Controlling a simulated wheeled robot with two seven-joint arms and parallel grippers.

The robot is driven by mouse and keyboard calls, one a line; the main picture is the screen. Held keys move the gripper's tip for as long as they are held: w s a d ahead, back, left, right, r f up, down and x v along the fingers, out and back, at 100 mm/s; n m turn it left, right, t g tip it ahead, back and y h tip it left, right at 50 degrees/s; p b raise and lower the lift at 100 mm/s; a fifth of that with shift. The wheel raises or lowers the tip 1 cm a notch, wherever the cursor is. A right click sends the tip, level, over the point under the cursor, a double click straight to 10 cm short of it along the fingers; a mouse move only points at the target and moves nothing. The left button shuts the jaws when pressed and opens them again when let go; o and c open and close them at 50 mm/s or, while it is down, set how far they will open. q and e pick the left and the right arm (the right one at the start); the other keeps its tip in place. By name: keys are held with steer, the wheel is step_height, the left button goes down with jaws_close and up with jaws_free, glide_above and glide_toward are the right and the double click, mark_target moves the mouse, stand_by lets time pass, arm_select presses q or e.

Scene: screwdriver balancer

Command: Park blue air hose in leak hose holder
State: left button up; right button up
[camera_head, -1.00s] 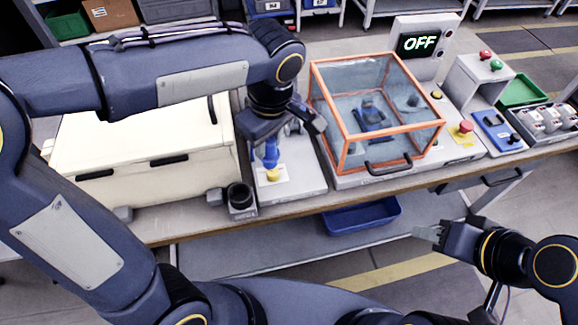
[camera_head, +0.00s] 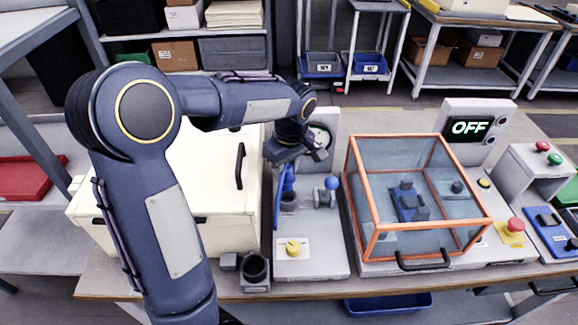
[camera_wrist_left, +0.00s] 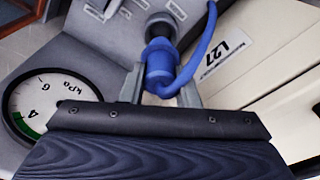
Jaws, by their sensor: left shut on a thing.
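My left gripper (camera_head: 289,164) is shut on the blue air hose (camera_head: 285,180), above the grey panel left of the clear box. In the left wrist view the blue hose end (camera_wrist_left: 159,66) sits between the two fingers, and the hose loops off to the right. A dark round socket (camera_head: 288,203) on the panel is just below the hose and may be the leak hose holder. In the left wrist view a dark round part (camera_wrist_left: 160,24) lies beyond the hose end; I cannot tell if they touch. My right gripper is out of view.
A yellow knob (camera_head: 293,248) and a blue-topped valve (camera_head: 325,190) are on the same panel. A pressure gauge (camera_wrist_left: 42,105) stands close beside the gripper. The orange-framed clear box (camera_head: 415,195) is to the right, a cream case (camera_head: 215,170) to the left, a black cup (camera_head: 256,268) in front.

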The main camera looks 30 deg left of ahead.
mark_target(287, 184)
arm_select(q)
steer(key=shift+f+b, duration=0.5)
steer(key=shift+f, duration=0.55)
steer(key=shift+f+b, duration=1.6)
steer(key=shift+f, duration=0.45)
steer(key=o, duration=1.1)
steer(key=r, duration=0.5)
steer(key=d+r, duration=0.1)
steer(key=r, duration=0.1)
steer(key=shift+s+r+p, duration=0.25)
steer(key=shift+r+p, duration=0.05)
steer(key=shift+r, duration=0.1)
